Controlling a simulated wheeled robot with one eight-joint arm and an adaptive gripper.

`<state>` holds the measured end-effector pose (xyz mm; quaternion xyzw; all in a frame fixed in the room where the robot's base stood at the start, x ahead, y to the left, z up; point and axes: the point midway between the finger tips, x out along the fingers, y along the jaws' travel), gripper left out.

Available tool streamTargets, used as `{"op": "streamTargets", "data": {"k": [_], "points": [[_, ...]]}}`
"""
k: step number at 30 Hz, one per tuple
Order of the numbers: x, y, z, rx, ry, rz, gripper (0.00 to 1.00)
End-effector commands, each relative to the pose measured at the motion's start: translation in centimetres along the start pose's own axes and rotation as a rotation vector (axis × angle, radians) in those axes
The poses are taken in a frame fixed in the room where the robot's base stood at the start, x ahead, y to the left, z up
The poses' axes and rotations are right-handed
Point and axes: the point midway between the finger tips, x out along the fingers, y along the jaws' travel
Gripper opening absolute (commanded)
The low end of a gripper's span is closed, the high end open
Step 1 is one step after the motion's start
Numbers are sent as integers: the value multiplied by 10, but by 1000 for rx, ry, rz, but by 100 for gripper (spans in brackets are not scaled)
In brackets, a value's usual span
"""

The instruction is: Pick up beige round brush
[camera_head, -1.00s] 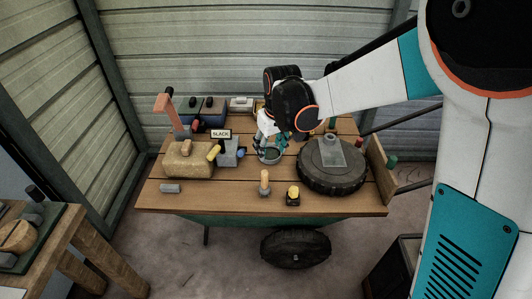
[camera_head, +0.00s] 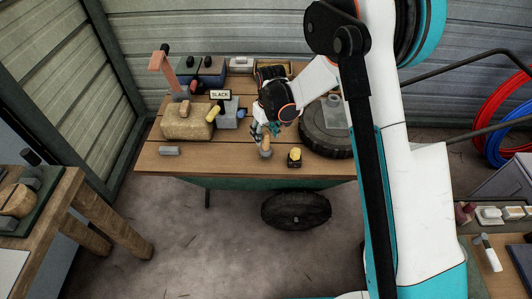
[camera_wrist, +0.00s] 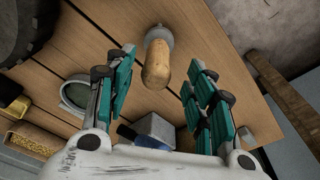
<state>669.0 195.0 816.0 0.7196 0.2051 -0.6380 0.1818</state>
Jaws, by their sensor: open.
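A round tan wooden handle on a grey round base, which looks like the beige round brush (camera_head: 265,149), stands upright near the front edge of the wooden cart top (camera_head: 225,166). My gripper (camera_head: 263,131) is just above and behind it in the head view. In the wrist view the brush (camera_wrist: 157,62) shows between and beyond the open teal fingers of my gripper (camera_wrist: 160,77), with gaps on both sides. I cannot tell whether the handle top is within the fingers' depth. The fingers hold nothing.
A yellow-topped black item (camera_head: 295,158) stands close right of the brush. A tyre (camera_head: 320,136) lies behind it. A bowl (camera_wrist: 75,94) shows in the wrist view.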

Motion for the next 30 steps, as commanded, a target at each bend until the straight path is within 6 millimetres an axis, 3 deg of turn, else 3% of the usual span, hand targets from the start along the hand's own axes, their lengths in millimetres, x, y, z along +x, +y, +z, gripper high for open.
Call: {"op": "streamTargets", "data": {"k": [8, 18, 26, 30], "points": [[18, 1, 0, 0, 0, 0, 50], [62, 4, -2, 0, 0, 0, 50], [64, 4, -2, 0, 0, 0, 50], [64, 4, -2, 0, 0, 0, 20]]}}
